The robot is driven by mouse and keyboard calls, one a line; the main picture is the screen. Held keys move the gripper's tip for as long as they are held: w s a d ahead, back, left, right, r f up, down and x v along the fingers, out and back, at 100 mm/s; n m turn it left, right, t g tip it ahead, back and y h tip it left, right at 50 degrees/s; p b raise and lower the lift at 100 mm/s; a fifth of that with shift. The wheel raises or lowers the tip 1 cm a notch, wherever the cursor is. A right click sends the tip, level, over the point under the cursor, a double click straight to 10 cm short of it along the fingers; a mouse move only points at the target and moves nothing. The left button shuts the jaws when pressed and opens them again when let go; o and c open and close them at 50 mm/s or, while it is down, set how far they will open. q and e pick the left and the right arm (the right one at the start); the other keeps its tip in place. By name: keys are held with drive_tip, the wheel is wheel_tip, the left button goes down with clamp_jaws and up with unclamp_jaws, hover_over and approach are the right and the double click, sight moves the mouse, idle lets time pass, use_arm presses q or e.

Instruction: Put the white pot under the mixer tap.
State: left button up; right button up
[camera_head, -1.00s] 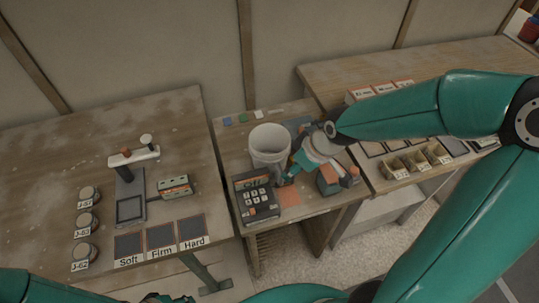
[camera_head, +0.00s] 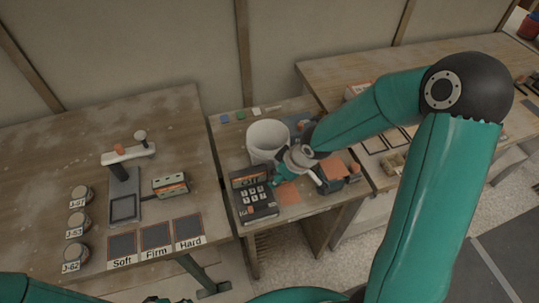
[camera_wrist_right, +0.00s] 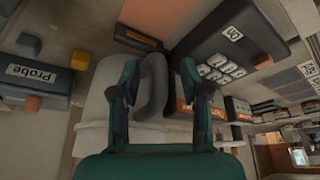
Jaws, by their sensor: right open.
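The white pot (camera_head: 264,141) stands upright on the middle bench, behind the keypad box. My right gripper (camera_head: 276,178) is just in front of it, low over the bench. In the right wrist view its jaws (camera_wrist_right: 157,92) are open, one on each side of a grey curved handle (camera_wrist_right: 152,84). The pale pot wall (camera_wrist_right: 93,98) seems to be behind them. I cannot tell whether the jaws touch the handle. I cannot make out the mixer tap for certain. Only bits of my left gripper (camera_head: 165,300) show at the bottom edge.
A black keypad box (camera_head: 252,197) stands left of the gripper, beside an orange square (camera_head: 288,193). A box labelled Probe (camera_wrist_right: 38,82) is close by. The left bench holds a stand (camera_head: 124,190), jars and pads marked Soft, Firm, Hard. Trays lie on the right bench.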

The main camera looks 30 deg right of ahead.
clamp_jaws()
drive_tip(key=shift+r, duration=0.25)
